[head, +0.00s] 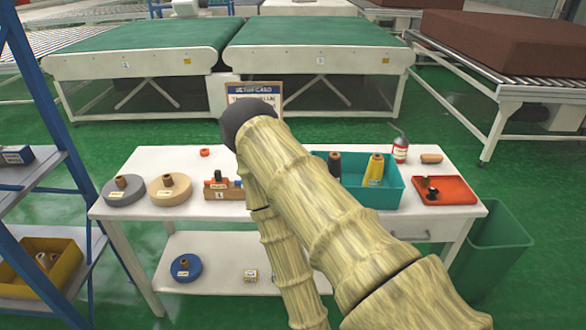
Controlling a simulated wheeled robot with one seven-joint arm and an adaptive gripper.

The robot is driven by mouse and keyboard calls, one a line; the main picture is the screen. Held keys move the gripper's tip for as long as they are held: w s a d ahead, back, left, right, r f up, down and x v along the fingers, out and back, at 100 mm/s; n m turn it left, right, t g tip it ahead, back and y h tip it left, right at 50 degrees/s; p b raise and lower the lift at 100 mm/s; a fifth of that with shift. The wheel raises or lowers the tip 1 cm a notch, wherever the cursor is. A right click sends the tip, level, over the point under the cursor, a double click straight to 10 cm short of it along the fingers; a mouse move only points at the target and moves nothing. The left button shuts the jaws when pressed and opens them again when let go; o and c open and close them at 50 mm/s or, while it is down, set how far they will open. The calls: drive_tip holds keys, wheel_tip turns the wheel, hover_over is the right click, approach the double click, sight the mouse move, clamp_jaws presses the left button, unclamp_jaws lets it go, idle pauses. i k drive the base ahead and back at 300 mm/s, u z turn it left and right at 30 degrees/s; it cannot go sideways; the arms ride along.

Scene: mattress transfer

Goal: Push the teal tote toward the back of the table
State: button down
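The teal tote (392,193) sits on the right half of the white table (140,215). Its left side is partly hidden behind my arm. A dark spool (334,163) and a yellow cone of thread (374,169) stand in it. My arm crosses the middle of the picture in front of the table, bending at a dark rounded joint. My gripper cannot be made out in the head view, so its place relative to the tote does not show.
A red tray (459,192) stands right of the tote, and a labelled bottle (400,151) and a brown roll (431,159) stand behind. Grey (122,191) and tan discs (168,192) and a wooden block (229,190) lie left. A sign (236,90) stands at the back edge.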

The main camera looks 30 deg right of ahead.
sight(354, 165)
drive_tip(key=u, duration=0.2)
drive_tip(key=i, duration=0.95)
drive_tip(key=z, duration=1.15)
